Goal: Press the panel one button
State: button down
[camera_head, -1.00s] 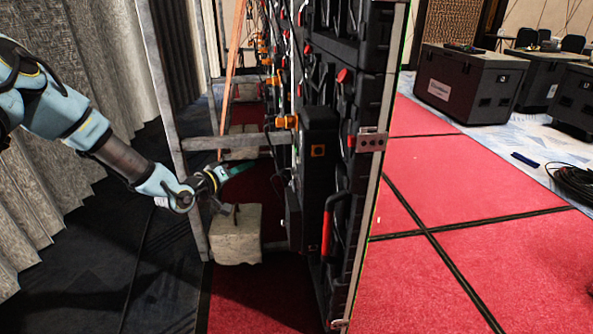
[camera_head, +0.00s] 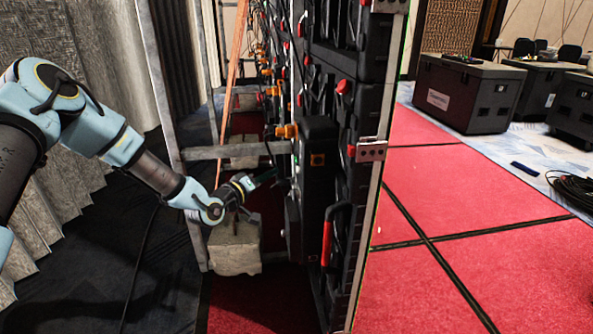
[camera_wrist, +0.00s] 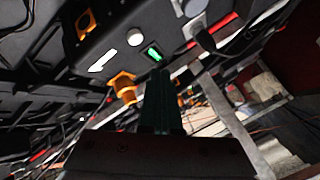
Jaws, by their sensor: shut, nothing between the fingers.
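The panel's black control box (camera_head: 319,175) is mounted on the back of the black video wall in the head view. In the wrist view the box's underside (camera_wrist: 112,42) carries a small green-lit button (camera_wrist: 154,53) and a round white knob or button (camera_wrist: 135,37). My gripper (camera_head: 272,174) is shut and empty, with its tips close to the left side of the box. In the wrist view my gripper (camera_wrist: 160,74) points up, its tips just below the green-lit button. I cannot tell whether they touch it.
An orange connector (camera_wrist: 122,85) sits left of my fingers. A metal crossbar (camera_head: 220,151) and a concrete-looking block (camera_head: 234,246) stand close to my wrist. Open red carpet (camera_head: 480,265) lies right of the wall.

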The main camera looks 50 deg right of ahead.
jog(key=shift+s+d, duration=1.15)
jog(key=shift+d, duration=0.25)
jog(key=shift+s+b, duration=0.1)
jog(key=shift+b, duration=0.2)
dwell(0.8)
jog(key=shift+s+d, duration=0.2)
jog(key=shift+d, duration=0.1)
jog(key=shift+s+d+b, duration=0.3)
jog(key=shift+d, duration=0.05)
dwell(0.8)
jog(key=shift+w+a, duration=0.55)
jog(key=shift+a, duration=0.1)
dwell(0.3)
jog(key=shift+w+a, duration=0.8)
jog(key=shift+a, duration=0.2)
jog(key=shift+w+a, duration=0.8)
jog(key=shift+a, duration=0.15)
